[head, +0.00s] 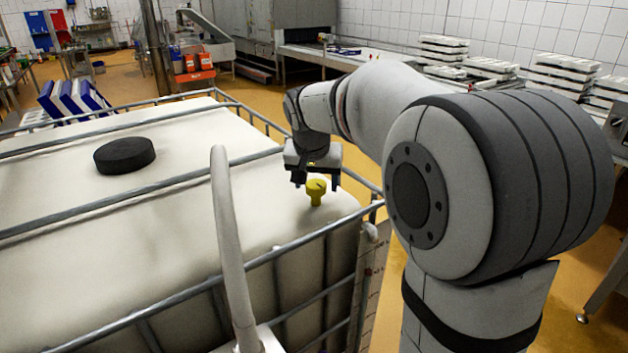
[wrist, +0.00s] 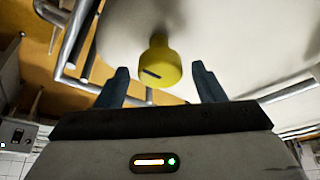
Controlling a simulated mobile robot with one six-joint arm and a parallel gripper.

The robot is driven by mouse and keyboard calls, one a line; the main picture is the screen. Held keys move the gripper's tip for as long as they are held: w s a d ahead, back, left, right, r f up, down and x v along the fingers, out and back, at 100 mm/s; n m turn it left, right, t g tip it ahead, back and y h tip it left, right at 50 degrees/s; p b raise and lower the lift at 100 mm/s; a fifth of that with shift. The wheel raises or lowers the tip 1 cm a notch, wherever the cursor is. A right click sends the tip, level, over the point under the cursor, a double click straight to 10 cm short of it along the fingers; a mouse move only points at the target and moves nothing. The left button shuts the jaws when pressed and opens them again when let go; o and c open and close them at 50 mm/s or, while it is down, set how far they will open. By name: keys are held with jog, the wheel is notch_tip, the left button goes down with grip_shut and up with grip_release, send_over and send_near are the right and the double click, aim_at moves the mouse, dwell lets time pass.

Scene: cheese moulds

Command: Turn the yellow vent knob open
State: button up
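The yellow vent knob (head: 316,189) stands upright on top of the white tank (head: 200,200), near its right front corner. A dark slot mark shows on its top. My gripper (head: 316,180) is just above and behind the knob in the head view. In the wrist view the knob (wrist: 159,65) shows in the gap between the two dark fingers of my gripper (wrist: 162,88), with space on both sides. The fingers are apart and I see no contact with the knob.
A metal cage of bars (head: 330,228) surrounds the tank, with a bar close to the knob. A black round lid (head: 124,155) sits on the tank at the left. A pale curved pipe (head: 228,250) rises in front. Stacked white moulds (head: 560,75) stand at the back right.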

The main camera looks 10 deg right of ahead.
jog(key=c, duration=0.9)
jog(key=shift+n, duration=0.3)
jog(key=n+y, duration=0.1)
jog(key=n, duration=0.1)
jog(key=n+y+b, duration=0.1)
jog(key=n, duration=0.1)
jog(key=shift+d+t, duration=0.15)
jog(key=shift+t, duration=0.15)
jog(key=n+y, duration=0.1)
jog(key=n, duration=0.1)
jog(key=n+b, duration=0.1)
jog(key=n, duration=0.2)
jog(key=shift+d+y, duration=0.1)
jog(key=shift+y, duration=0.3)
jog(key=n, duration=0.2)
jog(key=n+g+y+b, duration=0.1)
jog(key=n, duration=0.1)
jog(key=shift+w+d+g, duration=0.1)
jog(key=shift+g, duration=0.2)
jog(key=shift+n+g+y, duration=0.5)
jog(key=shift+n+g, duration=0.1)
jog(key=shift+n, duration=1.6)
